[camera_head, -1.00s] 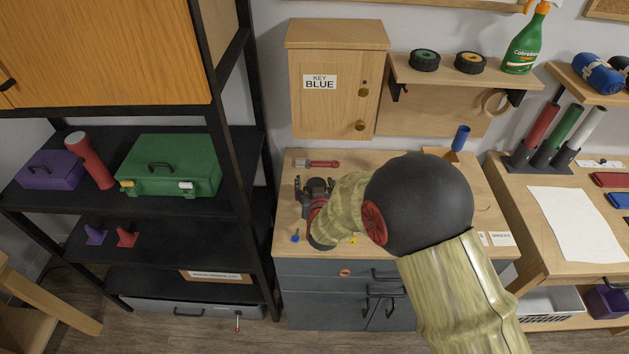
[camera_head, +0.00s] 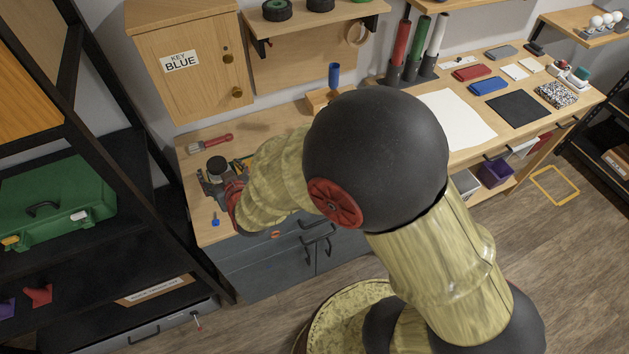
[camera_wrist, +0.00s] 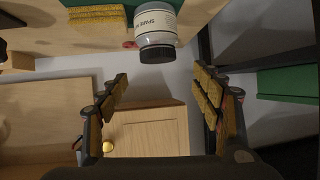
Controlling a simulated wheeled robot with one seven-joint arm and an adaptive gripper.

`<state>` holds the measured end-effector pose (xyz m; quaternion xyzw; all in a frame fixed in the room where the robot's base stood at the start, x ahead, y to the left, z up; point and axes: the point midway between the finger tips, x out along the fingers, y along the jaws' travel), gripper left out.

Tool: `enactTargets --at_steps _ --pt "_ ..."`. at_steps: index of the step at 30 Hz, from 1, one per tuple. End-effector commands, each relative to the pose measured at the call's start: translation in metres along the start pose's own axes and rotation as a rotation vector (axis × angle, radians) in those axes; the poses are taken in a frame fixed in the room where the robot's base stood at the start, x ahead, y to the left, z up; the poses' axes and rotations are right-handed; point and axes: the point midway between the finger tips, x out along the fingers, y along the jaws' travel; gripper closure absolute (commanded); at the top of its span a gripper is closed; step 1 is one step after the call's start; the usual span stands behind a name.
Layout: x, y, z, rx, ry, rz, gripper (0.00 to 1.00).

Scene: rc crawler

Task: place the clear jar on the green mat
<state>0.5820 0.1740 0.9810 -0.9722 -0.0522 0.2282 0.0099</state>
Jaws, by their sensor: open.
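The clear jar (camera_wrist: 156,30) has a black lid and a white label. In the wrist view, which shows the scene upside down, it is at the top middle, beyond my fingertips. A green surface, apparently the green mat (camera_wrist: 90,2), shows at the top edge around the jar's base; the jar appears to stand on it, but the contact is cut off. My gripper (camera_wrist: 160,80) is open, with nothing between its fingers. In the head view the jar's black lid (camera_head: 216,162) shows at my gripper (camera_head: 222,180) on the bench's left part; my arm hides the mat there.
Yellow blocks (camera_wrist: 95,16) lie near the jar. A brush (camera_head: 210,143) lies behind, and a small blue item (camera_head: 215,221) in front, on the wooden bench. The key cabinet (camera_head: 190,70) hangs above. A black shelf rack (camera_head: 160,185) stands close on the left.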

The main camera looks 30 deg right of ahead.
Motion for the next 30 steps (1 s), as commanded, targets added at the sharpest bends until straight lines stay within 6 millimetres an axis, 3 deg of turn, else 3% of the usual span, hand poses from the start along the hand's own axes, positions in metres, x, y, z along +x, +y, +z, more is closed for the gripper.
enactTargets --at_steps 1,4,11,18,21,25,30 --pt "-0.010 0.004 -0.021 0.019 -0.016 -0.014 0.34" --pt "-0.040 0.015 -0.050 0.041 -0.093 -0.048 0.34" --pt "-0.143 0.055 -0.084 0.045 -0.285 -0.071 0.34" --pt "-0.273 0.108 -0.069 0.030 -0.484 0.011 0.34" --pt "-0.314 0.123 -0.056 0.031 -0.548 0.054 0.34" --pt "-0.346 0.134 -0.044 0.036 -0.600 0.092 0.34" --pt "-0.356 0.138 -0.039 0.037 -0.620 0.105 0.34"
